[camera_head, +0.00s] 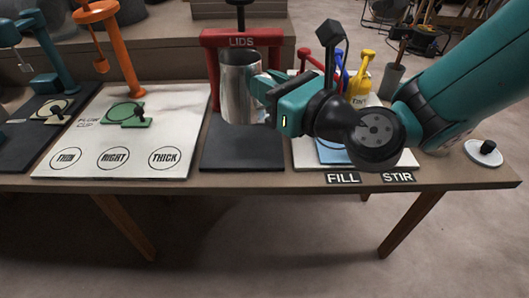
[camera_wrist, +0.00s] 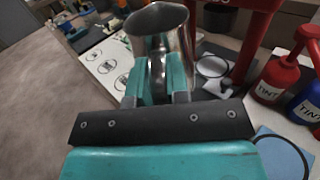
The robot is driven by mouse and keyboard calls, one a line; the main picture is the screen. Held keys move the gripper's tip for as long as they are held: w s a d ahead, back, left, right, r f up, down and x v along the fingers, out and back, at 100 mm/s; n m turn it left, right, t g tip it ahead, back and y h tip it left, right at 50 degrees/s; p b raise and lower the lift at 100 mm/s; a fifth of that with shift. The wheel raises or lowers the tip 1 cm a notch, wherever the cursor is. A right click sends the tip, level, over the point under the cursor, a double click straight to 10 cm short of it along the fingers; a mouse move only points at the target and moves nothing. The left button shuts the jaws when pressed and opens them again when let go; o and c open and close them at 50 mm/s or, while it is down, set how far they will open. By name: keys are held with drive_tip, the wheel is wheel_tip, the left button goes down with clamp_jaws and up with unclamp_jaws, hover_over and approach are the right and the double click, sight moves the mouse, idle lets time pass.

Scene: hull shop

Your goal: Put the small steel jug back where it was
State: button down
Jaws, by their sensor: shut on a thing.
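The small steel jug (camera_head: 238,88) is upright and held in the air above the dark mat (camera_head: 243,150), in front of the red LIDS stand (camera_head: 211,72). It also shows in the wrist view (camera_wrist: 157,24), with its open mouth upward. My teal gripper (camera_head: 268,92) comes in from the right and is shut on the jug. In the wrist view the two fingers (camera_wrist: 158,80) press on the near part of the jug. The jug hides part of the LIDS stand. My gripper and arm hide part of the blue square (camera_head: 333,152) by the FILL label (camera_head: 343,178).
Left is a white board (camera_head: 60,140) with THIN, RIGHT and THICK circles and an orange stand (camera_head: 122,60). Right are a yellow tint bottle (camera_head: 360,80), a grey cup (camera_head: 391,80), the STIR label (camera_head: 398,177) and a white disc with a black knob (camera_head: 485,150). The dark mat's front is clear.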

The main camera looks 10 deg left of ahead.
wheel_tip(320, 180, down, 10)
drive_tip(key=b, duration=0.7)
drive_tip(key=shift+f+b, duration=0.25)
drive_tip(key=shift+b, duration=0.1)
drive_tip(key=shift+r, duration=0.2)
drive_tip(key=shift+f, duration=0.15)
drive_tip(key=c, duration=1.1)
unclamp_jaws()
